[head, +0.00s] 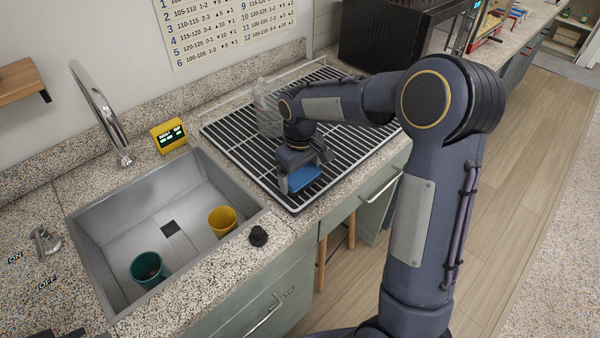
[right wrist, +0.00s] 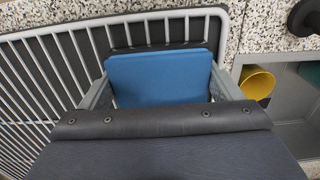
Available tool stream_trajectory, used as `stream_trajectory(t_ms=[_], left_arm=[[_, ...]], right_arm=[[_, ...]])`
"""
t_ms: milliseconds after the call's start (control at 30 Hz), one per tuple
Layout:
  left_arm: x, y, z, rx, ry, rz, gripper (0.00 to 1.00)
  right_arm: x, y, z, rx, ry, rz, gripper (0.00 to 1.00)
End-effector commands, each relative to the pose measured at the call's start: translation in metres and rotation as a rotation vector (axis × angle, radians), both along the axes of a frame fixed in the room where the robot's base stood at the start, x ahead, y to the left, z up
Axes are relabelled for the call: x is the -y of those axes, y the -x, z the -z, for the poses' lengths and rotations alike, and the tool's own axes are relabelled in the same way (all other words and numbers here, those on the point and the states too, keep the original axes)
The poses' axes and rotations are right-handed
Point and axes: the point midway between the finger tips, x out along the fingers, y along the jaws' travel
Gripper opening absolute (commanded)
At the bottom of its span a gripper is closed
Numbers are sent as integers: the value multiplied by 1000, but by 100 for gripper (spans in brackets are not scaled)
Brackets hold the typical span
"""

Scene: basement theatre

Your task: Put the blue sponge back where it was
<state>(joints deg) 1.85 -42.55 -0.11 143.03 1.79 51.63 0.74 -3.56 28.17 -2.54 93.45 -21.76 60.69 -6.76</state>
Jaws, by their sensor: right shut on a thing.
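The blue sponge (head: 301,179) is at the front left corner of the drying rack (head: 341,165) beside the sink. My right gripper (head: 302,177) is over it, shut on it from both sides. In the right wrist view the sponge (right wrist: 160,76) sits between the two fingers (right wrist: 160,88), with the rack's bars (right wrist: 62,60) and rim beneath. I cannot tell whether the sponge touches the rack or hangs just above it. My left gripper is in neither view.
The sink (head: 165,213) holds a teal mug (head: 148,268) and a yellow mug (head: 222,219). A black knob (head: 258,236) stands on the counter by the sink's edge. A clear container (head: 266,108) stands on the rack behind my right wrist. A yellow timer (head: 168,136) is behind the sink.

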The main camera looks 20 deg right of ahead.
Motion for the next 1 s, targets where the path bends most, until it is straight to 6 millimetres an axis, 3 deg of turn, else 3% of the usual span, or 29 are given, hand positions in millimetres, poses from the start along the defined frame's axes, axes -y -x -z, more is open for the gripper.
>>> stream_trajectory(t_ms=[367,400,500,833,1000], left_arm=[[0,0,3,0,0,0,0],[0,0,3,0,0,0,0],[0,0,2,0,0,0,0],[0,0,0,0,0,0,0],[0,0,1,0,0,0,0]], right_arm=[[0,0,5,0,0,0,61],[0,0,5,0,0,0,88],[0,0,4,0,0,0,100],[0,0,-3,3,-1,0,100],[-1,-1,-32,6,-1,0,100]])
